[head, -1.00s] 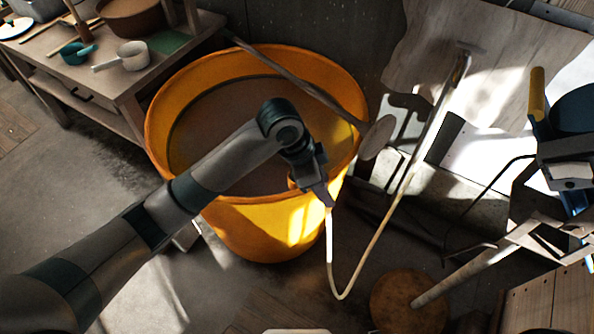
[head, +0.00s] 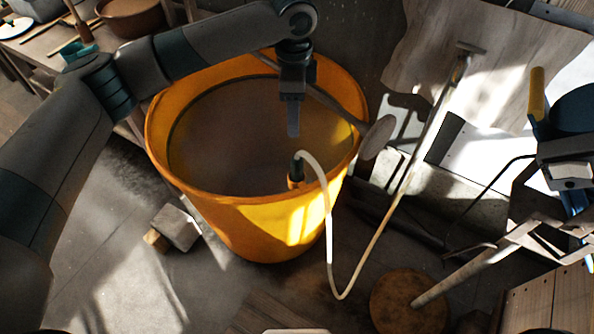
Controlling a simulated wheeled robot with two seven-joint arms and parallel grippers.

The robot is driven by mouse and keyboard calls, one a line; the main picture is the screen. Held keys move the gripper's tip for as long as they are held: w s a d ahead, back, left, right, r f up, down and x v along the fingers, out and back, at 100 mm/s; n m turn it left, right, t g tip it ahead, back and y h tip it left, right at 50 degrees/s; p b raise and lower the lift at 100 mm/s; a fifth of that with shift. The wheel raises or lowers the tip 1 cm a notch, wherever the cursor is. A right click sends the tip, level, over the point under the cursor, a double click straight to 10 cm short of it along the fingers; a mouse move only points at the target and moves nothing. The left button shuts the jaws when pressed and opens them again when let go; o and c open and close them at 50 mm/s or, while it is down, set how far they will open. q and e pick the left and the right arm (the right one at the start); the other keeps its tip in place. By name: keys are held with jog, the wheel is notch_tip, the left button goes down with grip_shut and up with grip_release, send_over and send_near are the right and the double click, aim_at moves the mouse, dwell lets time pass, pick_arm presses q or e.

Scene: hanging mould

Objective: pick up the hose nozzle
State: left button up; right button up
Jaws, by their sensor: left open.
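The hose nozzle (head: 296,172) is a small orange-brown piece with a dark top, at the inner side of the near rim of a big yellow tub (head: 240,215). A pale hose (head: 329,225) bends over from it, hangs down outside the tub in a loop and rises to the upper right. My left gripper (head: 293,130) points down over the tub, open and empty, just above the nozzle in the picture and apart from it. Its fingers overlap edge-on in this view.
A long paddle (head: 377,137) leans across the tub's far right rim. A round wooden stool (head: 405,300) stands on the floor at lower right. A grey block (head: 177,228) lies left of the tub. A workbench (head: 60,42) with pots is at upper left.

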pick_arm(q)
jog(key=p, duration=0.4)
send_near(297, 158)
jog(key=f, duration=0.5)
jog(key=shift+a+f, duration=0.25)
jog(key=shift+a, duration=0.05)
jog(key=shift+f, duration=0.4)
jog(key=shift+d+f+p, duration=0.1)
jog(key=shift+f+p, duration=0.4)
jog(key=shift+p, duration=0.2)
notch_tip(297, 158, down, 3)
jog(key=shift+d+p, duration=0.15)
jog(key=shift+p, duration=0.6)
jog(key=shift+w+f, duration=0.1)
jog(key=shift+f, duration=0.5)
